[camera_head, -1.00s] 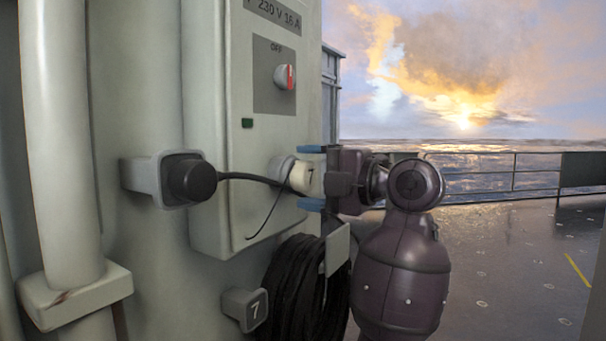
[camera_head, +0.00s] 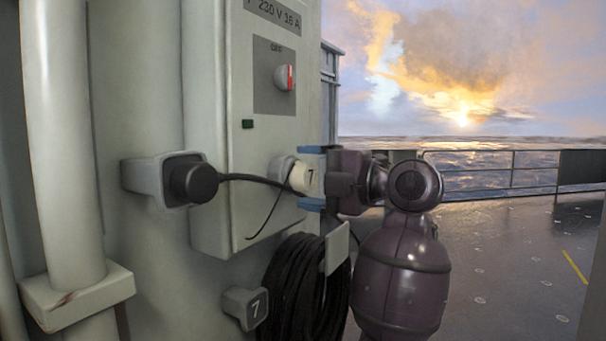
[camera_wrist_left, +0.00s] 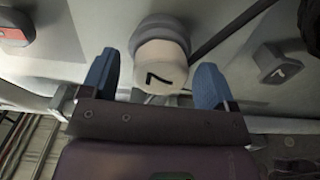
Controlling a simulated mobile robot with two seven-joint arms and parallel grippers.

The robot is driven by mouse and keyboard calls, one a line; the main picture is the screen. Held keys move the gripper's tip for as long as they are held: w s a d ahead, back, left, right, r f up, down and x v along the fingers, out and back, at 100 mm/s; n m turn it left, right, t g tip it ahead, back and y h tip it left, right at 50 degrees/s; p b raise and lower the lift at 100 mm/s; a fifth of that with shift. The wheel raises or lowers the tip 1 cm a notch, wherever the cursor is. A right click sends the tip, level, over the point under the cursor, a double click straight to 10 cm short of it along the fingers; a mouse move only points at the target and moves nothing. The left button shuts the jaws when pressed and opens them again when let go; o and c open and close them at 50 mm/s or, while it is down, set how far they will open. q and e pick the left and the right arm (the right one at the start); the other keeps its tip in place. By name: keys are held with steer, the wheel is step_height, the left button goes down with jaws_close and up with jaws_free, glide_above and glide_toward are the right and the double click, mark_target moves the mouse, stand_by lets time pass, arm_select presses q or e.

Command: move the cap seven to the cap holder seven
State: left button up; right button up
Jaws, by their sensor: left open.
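Cap seven (camera_head: 301,178) is a cream-white cap marked 7, seated at the socket on the side of the grey switch box. It also shows in the left wrist view (camera_wrist_left: 161,73). My left gripper (camera_head: 312,178) is open, its blue fingers above and below the cap in the head view. In the left wrist view, the fingers (camera_wrist_left: 154,80) stand on either side of the cap with gaps. Cap holder seven (camera_head: 245,308) is a grey block marked 7, low on the wall below the box; it also shows in the wrist view (camera_wrist_left: 280,70). My right gripper is out of view.
A thin cord hangs below the cap. Coiled black cable (camera_head: 295,290) hangs beside the holder. Open deck lies right.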

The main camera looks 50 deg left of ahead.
arm_select(q)
steer(key=c, duration=1.2)
steer(key=shift+w+d, duration=0.1)
steer(key=shift+d, duration=0.05)
steer(key=shift+p+v, duration=0.45)
steer(key=shift+v, duration=2.4)
